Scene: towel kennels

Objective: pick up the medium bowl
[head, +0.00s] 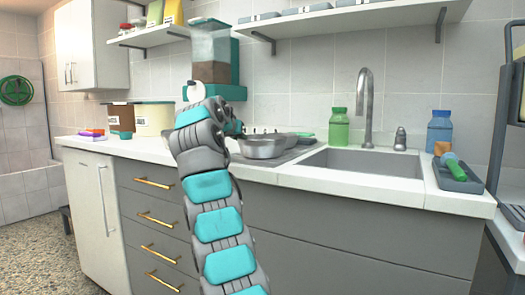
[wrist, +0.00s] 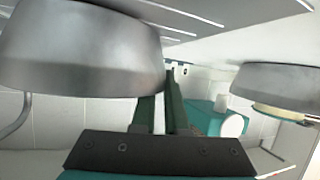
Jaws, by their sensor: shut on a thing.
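The medium bowl (head: 262,149) is a grey metal bowl. In the head view it sits low over the grooved drying area left of the sink, just right of my arm. In the wrist view the medium bowl (wrist: 75,50) fills the upper left, close to the camera. My gripper (wrist: 170,75) is shut on its edge, with the bowl's side covering part of one finger. In the head view my gripper is mostly hidden behind my arm. I cannot tell whether the bowl touches the surface.
Another grey bowl (wrist: 275,82) is to the right in the wrist view. The sink (head: 372,162) and tap (head: 365,105) are right of the bowls, with a green bottle (head: 338,130) behind. A teal machine (head: 222,75) stands behind my arm. A shelf (head: 350,18) hangs above.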

